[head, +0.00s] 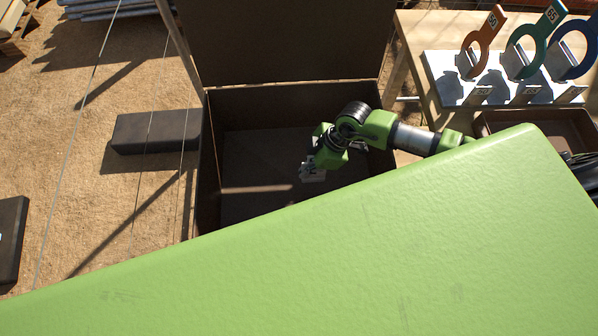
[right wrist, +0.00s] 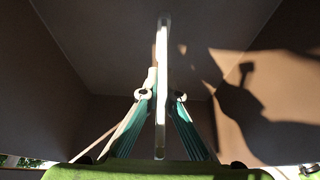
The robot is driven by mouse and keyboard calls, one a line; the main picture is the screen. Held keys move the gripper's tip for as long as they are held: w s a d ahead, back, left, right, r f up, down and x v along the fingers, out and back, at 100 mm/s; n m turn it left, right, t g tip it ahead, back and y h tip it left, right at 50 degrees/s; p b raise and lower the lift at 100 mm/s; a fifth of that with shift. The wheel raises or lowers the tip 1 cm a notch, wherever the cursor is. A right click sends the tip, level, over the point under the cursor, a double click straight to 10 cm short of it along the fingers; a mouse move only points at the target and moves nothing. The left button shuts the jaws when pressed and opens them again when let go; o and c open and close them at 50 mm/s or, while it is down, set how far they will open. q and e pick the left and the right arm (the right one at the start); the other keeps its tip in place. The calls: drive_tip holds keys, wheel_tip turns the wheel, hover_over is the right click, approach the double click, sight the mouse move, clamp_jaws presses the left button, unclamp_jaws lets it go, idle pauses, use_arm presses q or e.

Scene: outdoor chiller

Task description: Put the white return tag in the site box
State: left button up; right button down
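The site box (head: 210,150) is a large dark brown box, open, with its lid raised at the back. My right gripper (head: 312,174) is inside the box opening, reaching in from the right. In the right wrist view, its fingers (right wrist: 161,92) close in from both sides on a thin, upright, pale strip. This strip is the white return tag (right wrist: 161,120), seen edge-on. Dark box walls and floor surround it in that view. In the head view the tag is too small to tell from the gripper. My left gripper is not in view.
A wooden table at the right bears a white rack (head: 446,82) with orange (head: 482,42), green (head: 530,45) and blue ring tags. A brown tray (head: 500,122) is in front of it. A dark block (head: 155,131) lies left of the box. A large green surface hides the lower foreground.

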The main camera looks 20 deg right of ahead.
drive_tip(key=shift+w+a+f+b, duration=0.2)
drive_tip(key=shift+w+f, duration=0.2)
drive_tip(key=shift+f, duration=0.65)
drive_tip(key=shift+w+a+f+b, duration=0.15)
drive_tip(key=shift+w+f, duration=0.3)
drive_tip(key=shift+f, duration=0.55)
drive_tip(key=shift+w+a+f+b, duration=0.1)
drive_tip(key=shift+w+a+f, duration=0.25)
drive_tip(key=shift+f, duration=0.7)
drive_tip(key=shift+d, duration=0.1)
drive_tip(key=c, duration=2.3)
unclamp_jaws()
drive_tip(key=shift+f, duration=0.1)
drive_tip(key=p+v, duration=0.1)
drive_tip(key=v, duration=1.1)
